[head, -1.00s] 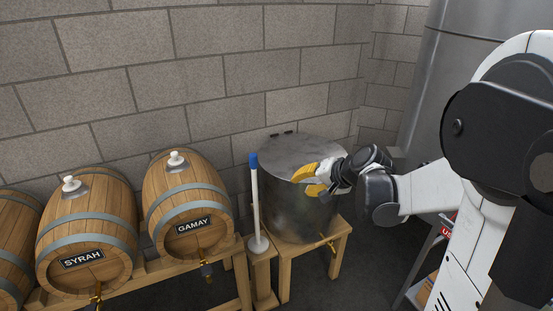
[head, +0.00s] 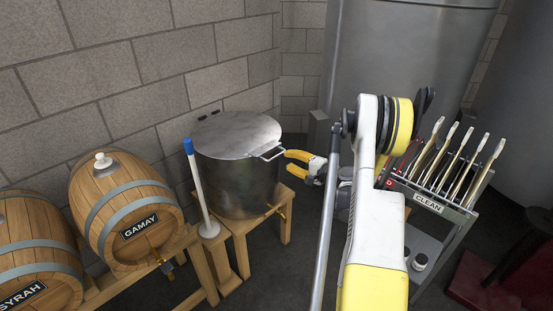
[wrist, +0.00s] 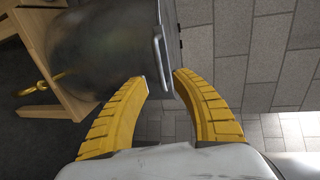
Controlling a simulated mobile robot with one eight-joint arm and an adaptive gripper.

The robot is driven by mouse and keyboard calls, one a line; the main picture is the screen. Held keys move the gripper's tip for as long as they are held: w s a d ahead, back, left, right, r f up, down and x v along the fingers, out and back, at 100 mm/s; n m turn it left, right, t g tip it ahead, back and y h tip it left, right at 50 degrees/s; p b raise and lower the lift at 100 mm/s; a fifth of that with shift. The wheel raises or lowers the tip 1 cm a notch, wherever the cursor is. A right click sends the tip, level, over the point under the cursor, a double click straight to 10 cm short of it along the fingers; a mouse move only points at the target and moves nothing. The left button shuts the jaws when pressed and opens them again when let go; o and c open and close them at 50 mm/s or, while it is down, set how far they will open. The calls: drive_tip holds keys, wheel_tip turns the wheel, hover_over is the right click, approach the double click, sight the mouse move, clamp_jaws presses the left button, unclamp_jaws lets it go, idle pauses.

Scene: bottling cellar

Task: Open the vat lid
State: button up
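The metal vat (head: 240,185) stands on a wooden stand, and its flat lid (head: 235,133) lies shut on top. A light bar handle (head: 270,152) sticks out from the lid's right front edge. It also shows in the wrist view as an upright bar (wrist: 160,58), just beyond my fingertips. My gripper (head: 297,162) is just right of the handle, with its yellow fingers toward it. In the wrist view my gripper (wrist: 160,84) is open, with a gap between the fingertips and nothing in it. The fingers look apart from the handle.
Barrels, one labelled GAMAY (head: 130,210), lie on a rack at left. A blue-topped white rod (head: 198,185) stands beside the vat. A big steel tank (head: 410,60) is behind. The vat's wooden stand (head: 285,222) is below.

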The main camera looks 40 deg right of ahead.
sight(278, 156)
drive_tip(key=b+x, duration=0.2)
drive_tip(key=x, duration=0.5)
drive_tip(key=shift+a, duration=0.1)
drive_tip(key=shift+c, duration=0.2)
clamp_jaws()
